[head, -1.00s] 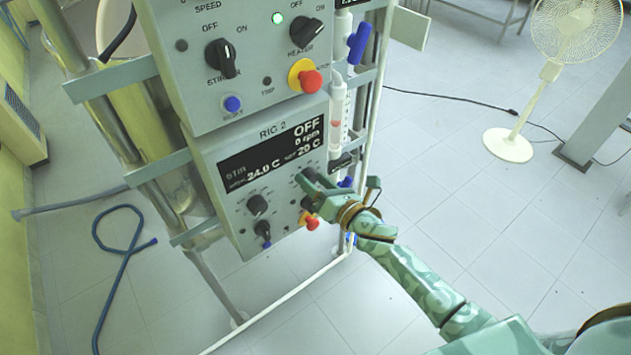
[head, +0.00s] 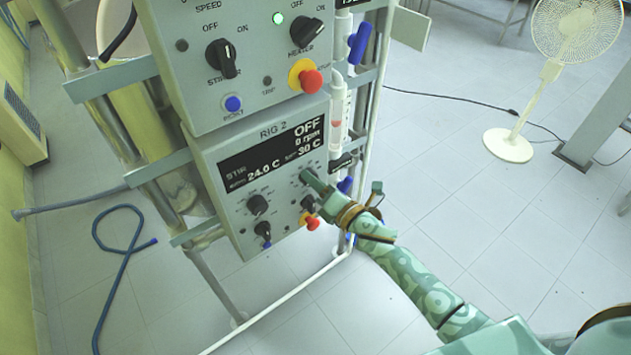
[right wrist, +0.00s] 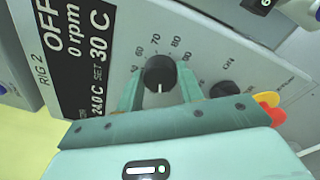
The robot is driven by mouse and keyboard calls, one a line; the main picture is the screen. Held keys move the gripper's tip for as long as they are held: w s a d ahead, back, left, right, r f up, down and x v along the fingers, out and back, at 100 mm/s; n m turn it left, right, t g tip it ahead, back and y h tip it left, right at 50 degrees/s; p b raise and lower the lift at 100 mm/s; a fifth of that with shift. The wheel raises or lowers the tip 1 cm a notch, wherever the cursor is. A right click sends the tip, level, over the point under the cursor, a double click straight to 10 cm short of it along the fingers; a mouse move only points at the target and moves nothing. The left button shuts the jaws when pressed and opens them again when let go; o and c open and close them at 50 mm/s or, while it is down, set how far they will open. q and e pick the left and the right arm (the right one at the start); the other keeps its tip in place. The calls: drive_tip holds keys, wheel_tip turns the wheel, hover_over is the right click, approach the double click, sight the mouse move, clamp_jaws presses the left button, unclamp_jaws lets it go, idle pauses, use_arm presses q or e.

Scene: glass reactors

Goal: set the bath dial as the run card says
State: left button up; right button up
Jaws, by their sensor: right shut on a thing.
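The RIG 2 panel (head: 228,207) carries a dark display (head: 270,152) that reads OFF, 0 rpm, 24.0 C and a set value of 30 C. The bath dial (right wrist: 160,75) is a black round knob with a white pointer line, below numbers such as 60, 70, 80 and 90 in the right wrist view. My right gripper (right wrist: 158,90) is shut on this dial, one finger on each side of it. My left gripper is not in view. No run card is readable here.
Another black knob (head: 257,204) and a dark switch (head: 263,230) sit left on the panel. A red and yellow stop button (head: 312,223) is just below my right gripper. The upper panel (head: 250,70) has further knobs. A fan (head: 509,143) stands far right.

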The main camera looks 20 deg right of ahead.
drive_tip(key=n+p, duration=0.2)
drive_tip(key=n, duration=0.8)
drive_tip(key=n+h+p, duration=0.1)
drive_tip(key=n+p, duration=0.2)
drive_tip(key=n, duration=0.6)
drive_tip(key=n+p, duration=0.2)
drive_tip(key=n, duration=0.8)
drive_tip(key=shift+s+a+f+n+h+p, duration=0.2)
drive_tip(key=shift+a+n+h+p, duration=0.1)
drive_tip(key=shift+h+p, duration=0.1)
idle(0.7)
idle(0.3)
drive_tip(key=o, duration=1)
drive_tip(key=shift+r, duration=0.15)
